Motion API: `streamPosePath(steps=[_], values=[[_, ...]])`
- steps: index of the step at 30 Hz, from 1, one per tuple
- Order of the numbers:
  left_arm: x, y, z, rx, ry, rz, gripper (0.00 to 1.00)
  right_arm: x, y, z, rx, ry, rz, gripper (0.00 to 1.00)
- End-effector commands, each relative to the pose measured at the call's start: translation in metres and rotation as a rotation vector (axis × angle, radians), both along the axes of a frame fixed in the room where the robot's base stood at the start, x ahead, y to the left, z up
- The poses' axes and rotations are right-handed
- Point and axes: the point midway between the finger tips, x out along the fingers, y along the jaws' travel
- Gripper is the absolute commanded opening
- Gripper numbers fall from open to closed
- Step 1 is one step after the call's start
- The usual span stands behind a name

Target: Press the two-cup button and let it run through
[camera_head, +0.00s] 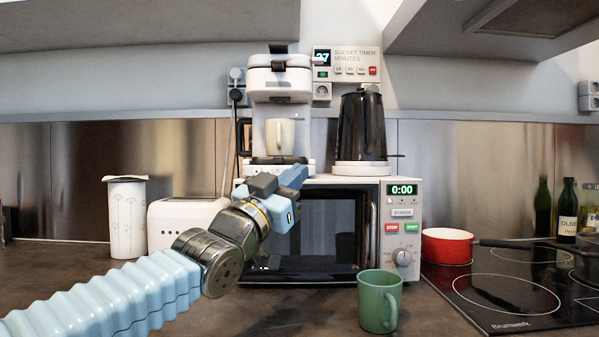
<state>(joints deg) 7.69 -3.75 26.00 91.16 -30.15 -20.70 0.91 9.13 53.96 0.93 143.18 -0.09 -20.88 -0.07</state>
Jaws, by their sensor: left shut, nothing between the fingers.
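The white coffee machine (280,82) stands on top of the microwave (308,262). A pale cup (280,137) stands upright under its spout, on the dark drip tray. My left gripper (297,174) is shut and empty. Its light-blue fingertips are in front of the machine's base and cover its lower right part. I cannot tell whether they touch the machine. The two-cup button cannot be made out; any button behind the fingers is hidden. My right gripper is not in view.
A black kettle (363,128) stands right of the coffee machine, below a socket timer (346,62) reading 27. A green mug (380,301) stands on the counter in front of the microwave. A toaster (176,224) and white canister (127,217) are at left, a red pan (446,246) at right.

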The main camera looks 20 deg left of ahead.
Motion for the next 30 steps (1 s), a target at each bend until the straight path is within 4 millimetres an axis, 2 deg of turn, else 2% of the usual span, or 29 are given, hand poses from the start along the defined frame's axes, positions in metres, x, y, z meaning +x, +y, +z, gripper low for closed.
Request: streamPosePath(steps=[5,12,18,24,30], values=[[0.014,0.004,0.004,-0.001,0.001,0.001,0.0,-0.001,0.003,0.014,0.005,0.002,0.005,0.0],[0.047,0.014,0.005,-0.001,0.003,0.001,0.0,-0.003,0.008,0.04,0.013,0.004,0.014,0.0],[0.07,0.02,0.003,-0.002,0.002,0.0,0.0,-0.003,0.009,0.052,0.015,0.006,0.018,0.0],[0.082,0.024,0.001,-0.001,0.0,0.0,0.0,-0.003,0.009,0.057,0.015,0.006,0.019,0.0],[0.084,0.024,0.0,-0.001,0.0,0.001,0.0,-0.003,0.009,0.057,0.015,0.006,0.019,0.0]])
